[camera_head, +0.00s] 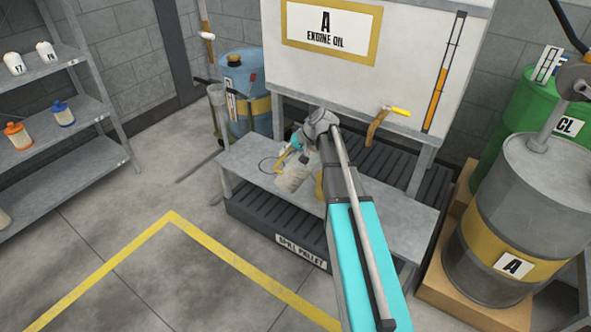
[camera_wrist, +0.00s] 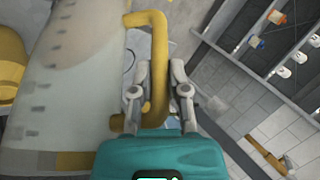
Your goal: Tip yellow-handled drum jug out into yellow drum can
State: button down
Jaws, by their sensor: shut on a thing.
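My gripper (camera_wrist: 159,80) is shut on the yellow handle (camera_wrist: 158,45) of a pale translucent jug (camera_wrist: 75,90) with graduation marks, which fills the left of the wrist view. In the head view the jug (camera_head: 292,178) looks tilted, above or at the bench beneath my gripper (camera_head: 291,151); I cannot tell if it touches. A yellow thing (camera_head: 319,186) shows beside it, mostly hidden by my arm. A rounded yellow thing (camera_wrist: 11,70) at the wrist view's left edge may be the yellow can. The jug's mouth and contents are not clear.
The grey bench (camera_head: 245,150) stands over a spill pallet (camera_head: 265,225). Above is a white engine oil tank (camera_head: 400,65) with a yellow-handled tap (camera_head: 385,118). A blue drum (camera_head: 240,85) is behind left, a yellow-banded grey drum (camera_head: 540,185) right. Floor at front left is clear.

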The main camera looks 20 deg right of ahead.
dwell(0.6)
jog(key=shift+d+r+y+p, duration=0.3)
jog(key=shift+r+y, duration=0.4)
jog(key=shift+r, duration=0.2)
jog(key=shift+w+d+r+y, duration=0.1)
jog(key=shift+d+r+y, duration=0.4)
jog(key=shift+r, duration=0.3)
jog(key=shift+r+m, duration=0.1)
jog(key=shift+m, duration=0.2)
jog(key=shift+d+r+y, duration=0.45)
jog(key=shift+r+y, duration=0.15)
jog(key=shift+r, duration=0.1)
jog(key=shift+d, duration=0.1)
dwell(0.5)
